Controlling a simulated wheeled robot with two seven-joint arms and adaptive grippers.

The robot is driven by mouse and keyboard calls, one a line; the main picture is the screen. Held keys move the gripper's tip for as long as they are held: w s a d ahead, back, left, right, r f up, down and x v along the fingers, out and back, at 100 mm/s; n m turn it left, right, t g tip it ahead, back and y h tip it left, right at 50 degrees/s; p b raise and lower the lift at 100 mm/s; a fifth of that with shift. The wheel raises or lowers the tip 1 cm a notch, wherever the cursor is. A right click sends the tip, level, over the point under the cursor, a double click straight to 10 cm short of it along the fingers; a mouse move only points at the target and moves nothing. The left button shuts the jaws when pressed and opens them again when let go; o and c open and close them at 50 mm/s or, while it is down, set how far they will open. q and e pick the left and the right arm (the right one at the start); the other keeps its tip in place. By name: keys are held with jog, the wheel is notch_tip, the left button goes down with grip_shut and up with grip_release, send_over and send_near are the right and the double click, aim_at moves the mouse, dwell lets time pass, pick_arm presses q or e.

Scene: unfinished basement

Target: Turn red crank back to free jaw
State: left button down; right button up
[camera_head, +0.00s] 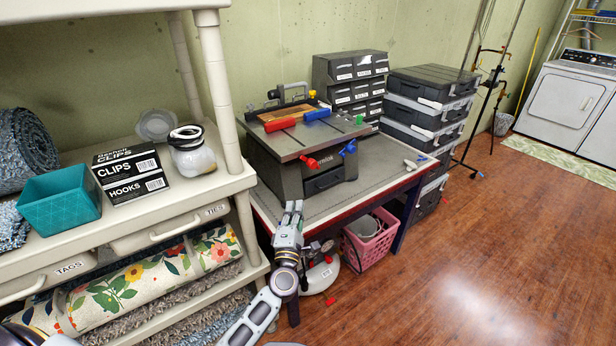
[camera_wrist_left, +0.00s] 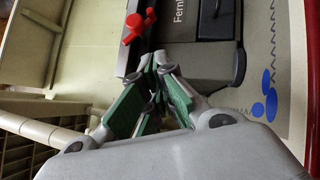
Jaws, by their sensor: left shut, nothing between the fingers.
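The red crank (camera_head: 310,162) sticks out from the front of the grey bench machine, left of a blue crank (camera_head: 348,147). It also shows in the left wrist view (camera_wrist_left: 138,27), beyond my fingertips. On top of the machine (camera_head: 275,145) lie a red block (camera_head: 280,124) and a blue block (camera_head: 317,114) by a wooden piece (camera_head: 291,112). I cannot tell whether a jaw is clamped. My left gripper (camera_head: 293,206) is in front of and below the red crank, apart from it. Its green-padded fingers (camera_wrist_left: 158,66) are shut and empty. My right gripper is not in view.
The machine stands on a workbench (camera_head: 385,175) with clear room to its right. A cream shelf (camera_head: 222,185) stands close on the left, with boxes and a jar. A pink basket (camera_head: 372,240) sits under the bench. Stacked dark cases (camera_head: 432,105) stand behind on the right.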

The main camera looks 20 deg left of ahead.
aim_at(309, 161)
pick_arm(q)
jog(key=shift+w, duration=0.2)
jog(key=d+r+x, duration=0.1)
jog(key=d+x, duration=0.1)
jog(key=x, duration=1)
jog(key=shift+w+d, duration=0.3)
jog(key=shift+w, duration=0.1)
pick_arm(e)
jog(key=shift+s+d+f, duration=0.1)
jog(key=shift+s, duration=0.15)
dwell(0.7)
